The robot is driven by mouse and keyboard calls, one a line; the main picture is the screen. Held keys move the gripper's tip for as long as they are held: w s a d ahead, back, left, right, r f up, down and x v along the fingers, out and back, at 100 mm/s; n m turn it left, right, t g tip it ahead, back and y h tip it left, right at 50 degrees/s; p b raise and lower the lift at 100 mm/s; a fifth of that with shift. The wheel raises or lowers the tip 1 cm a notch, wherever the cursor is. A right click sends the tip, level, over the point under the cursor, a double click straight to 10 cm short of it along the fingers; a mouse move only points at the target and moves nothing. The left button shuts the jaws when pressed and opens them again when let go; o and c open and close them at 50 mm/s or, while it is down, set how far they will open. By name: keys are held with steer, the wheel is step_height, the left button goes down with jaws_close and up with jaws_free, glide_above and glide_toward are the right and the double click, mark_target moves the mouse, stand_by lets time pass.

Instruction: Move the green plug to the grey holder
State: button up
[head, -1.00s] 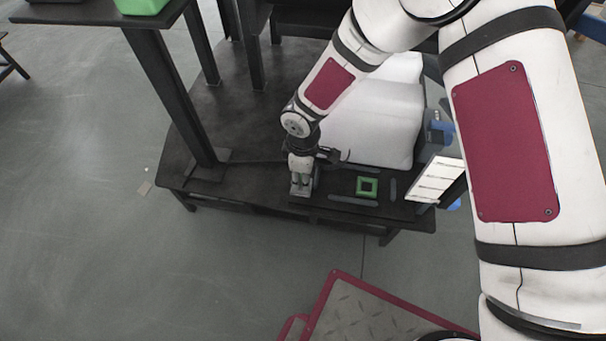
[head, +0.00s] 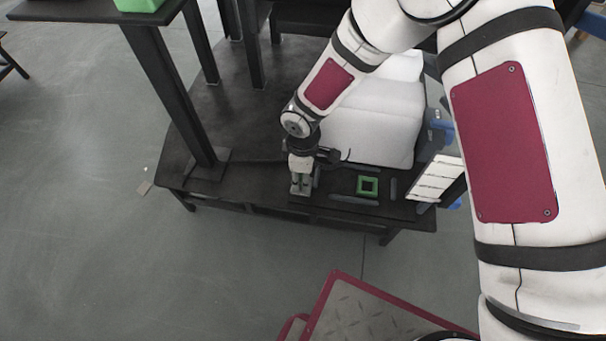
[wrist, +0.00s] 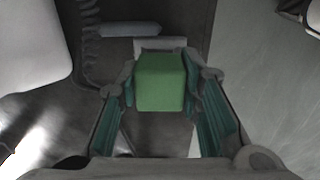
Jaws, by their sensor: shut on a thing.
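The green plug (wrist: 160,82) is a green block between the two fingers of my gripper (wrist: 164,78) in the wrist view. My gripper is shut on it. A light grey piece (wrist: 160,44), which looks like the grey holder, shows just beyond the plug; the plug hides most of it. I cannot tell whether the plug touches it or sits in it. In the head view my gripper (head: 300,188) points down low over the front of the dark table, and the plug is not clear there.
A green square frame (head: 359,186) lies right of my gripper, with grey bars (head: 354,200) around it. A white padded block (head: 370,125) stands behind. A dark post (head: 175,95) rises at the left. A white slotted panel (head: 434,179) is at the right.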

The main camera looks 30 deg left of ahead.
steer(key=shift+f+b, duration=0.5)
steer(key=shift+f, duration=0.25)
stand_by(0.4)
steer(key=o, duration=1.1)
steer(key=shift+o, duration=0.2)
steer(key=shift+o, duration=1.1)
steer(key=shift+r, duration=0.1)
steer(key=shift+r+p, duration=2.45)
steer(key=shift+r, duration=1)
